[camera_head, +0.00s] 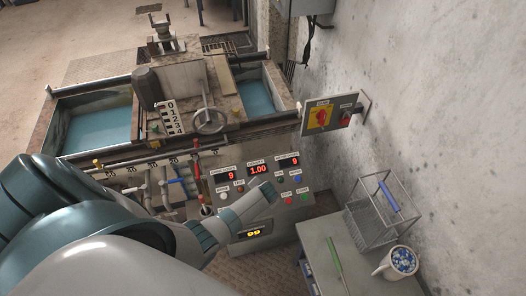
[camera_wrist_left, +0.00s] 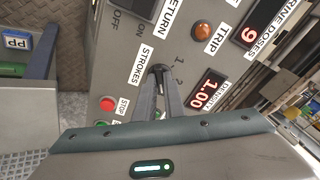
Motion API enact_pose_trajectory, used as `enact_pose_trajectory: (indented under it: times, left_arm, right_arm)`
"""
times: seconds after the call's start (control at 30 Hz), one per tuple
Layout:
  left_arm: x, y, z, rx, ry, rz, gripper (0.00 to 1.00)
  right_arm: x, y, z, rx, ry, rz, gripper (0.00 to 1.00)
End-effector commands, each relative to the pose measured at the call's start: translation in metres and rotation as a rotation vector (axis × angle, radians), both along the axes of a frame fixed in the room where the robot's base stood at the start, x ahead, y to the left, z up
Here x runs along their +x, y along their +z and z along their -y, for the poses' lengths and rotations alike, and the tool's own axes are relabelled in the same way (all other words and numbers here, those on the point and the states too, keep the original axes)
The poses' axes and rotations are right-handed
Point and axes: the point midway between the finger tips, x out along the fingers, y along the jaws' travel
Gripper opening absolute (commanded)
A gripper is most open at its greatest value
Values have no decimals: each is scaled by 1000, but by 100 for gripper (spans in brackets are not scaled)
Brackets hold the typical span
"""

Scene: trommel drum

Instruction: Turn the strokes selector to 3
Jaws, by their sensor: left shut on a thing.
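The strokes selector (camera_wrist_left: 158,69) is a small dark knob on the grey control panel, beside a white STROKES label (camera_wrist_left: 141,64). The marks 1 and 2 show next to it; any further marks are hidden behind the fingers. My left gripper (camera_wrist_left: 163,75) is shut on the selector, its two dark fingers close together. In the head view my left gripper (camera_head: 268,190) reaches the front of the control panel (camera_head: 318,178), and my arm hides the selector there. My right gripper is in neither view.
A red stop button (camera_wrist_left: 107,104) and an orange TRIP lamp (camera_wrist_left: 201,30) sit near the selector. Red displays (camera_head: 258,170) show 9, 1.00 and 9.

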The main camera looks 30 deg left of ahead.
Motion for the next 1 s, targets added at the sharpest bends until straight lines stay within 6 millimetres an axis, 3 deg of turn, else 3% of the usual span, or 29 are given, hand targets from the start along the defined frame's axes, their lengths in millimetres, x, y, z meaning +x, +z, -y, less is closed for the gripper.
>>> enact_pose_trajectory:
  times: [0.6,0.63,0.7,1.0]
  left_arm:
    - [0,0,0,19,-54,-23,0]
    - [0,0,0,19,-53,-23,14]
    - [0,0,0,19,-53,-23,28]
    - [0,0,0,18,-52,-21,28]
  right_arm:
    - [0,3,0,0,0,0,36]
    - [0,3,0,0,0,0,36]
    - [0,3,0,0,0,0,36]
    - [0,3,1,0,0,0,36]
